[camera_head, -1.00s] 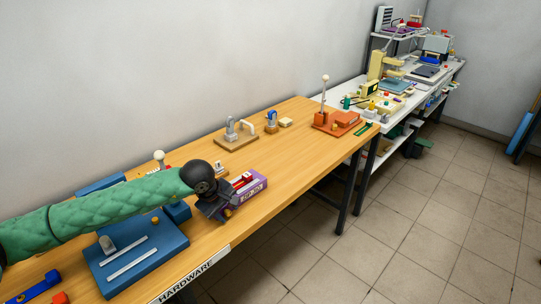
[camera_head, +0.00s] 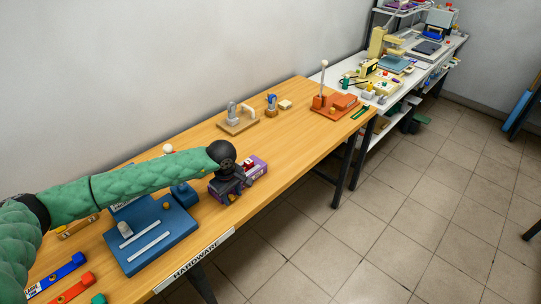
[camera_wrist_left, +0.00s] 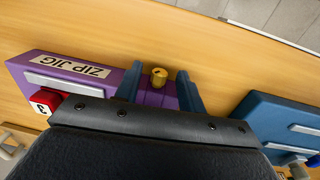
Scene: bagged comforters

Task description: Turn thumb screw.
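The purple zip jig (camera_head: 258,170) sits near the front edge of the wooden table. In the left wrist view its label reads ZIP JIG (camera_wrist_left: 85,69). A small gold thumb screw (camera_wrist_left: 159,77) stands at the jig's end. My left gripper (camera_wrist_left: 160,88) is open, with one blue finger on each side of the screw and visible gaps between. In the head view my left gripper (camera_head: 230,192) is over the jig's left end and hides part of it. My right gripper is not in view.
A blue jig (camera_head: 150,238) with light rails lies to the left of the gripper, close by. A red block marked 3 (camera_wrist_left: 42,101) is on the purple jig's other end. A wooden base with grey fittings (camera_head: 238,125) and an orange lever fixture (camera_head: 335,104) stand further along.

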